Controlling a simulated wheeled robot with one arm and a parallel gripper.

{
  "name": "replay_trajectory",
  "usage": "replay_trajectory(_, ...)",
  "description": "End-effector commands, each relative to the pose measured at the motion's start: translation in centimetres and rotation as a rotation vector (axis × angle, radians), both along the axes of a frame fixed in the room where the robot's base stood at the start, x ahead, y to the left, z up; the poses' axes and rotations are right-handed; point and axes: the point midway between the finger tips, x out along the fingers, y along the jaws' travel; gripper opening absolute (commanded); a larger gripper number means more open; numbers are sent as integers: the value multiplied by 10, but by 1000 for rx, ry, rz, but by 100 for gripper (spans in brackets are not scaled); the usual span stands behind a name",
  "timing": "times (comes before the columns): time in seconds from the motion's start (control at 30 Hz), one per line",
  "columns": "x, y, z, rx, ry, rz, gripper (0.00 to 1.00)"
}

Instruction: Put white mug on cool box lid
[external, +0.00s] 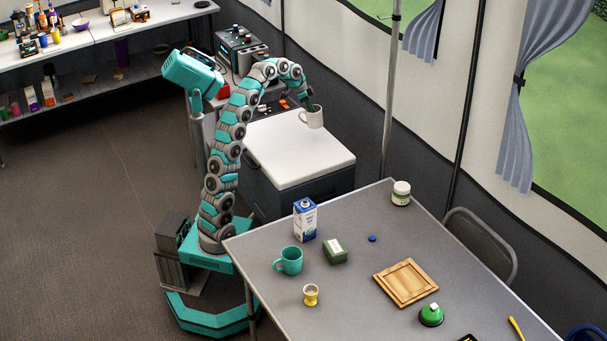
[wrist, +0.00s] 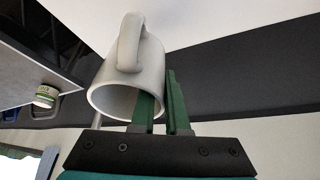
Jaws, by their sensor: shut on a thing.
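The white mug (external: 313,117) is held by my gripper (external: 309,106) above the far part of the white cool box lid (external: 296,152). In the wrist view the mug (wrist: 130,75) hangs off the green fingers of my gripper (wrist: 165,98). One finger goes inside the mug's open mouth and the other lies outside, so they pinch its wall. The mug's handle points up in that view. The lid (wrist: 225,18) shows as a pale surface at the top of the wrist view. I cannot tell how large the gap between mug and lid is.
A grey table (external: 350,262) stands in front of the cool box, with a milk carton (external: 305,219), a teal mug (external: 289,261), a jar (external: 401,193) and a wooden board (external: 406,282). A control unit (external: 240,50) stands behind the box. The lid's top looks bare.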

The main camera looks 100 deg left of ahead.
Motion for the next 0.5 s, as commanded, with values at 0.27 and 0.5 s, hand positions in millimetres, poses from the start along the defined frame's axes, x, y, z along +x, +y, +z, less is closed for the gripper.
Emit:
replay_trajectory(0.27,-74,31,-7,-28,91,118,0)
replay_trajectory(0.5,-99,38,-12,-41,125,155,0)
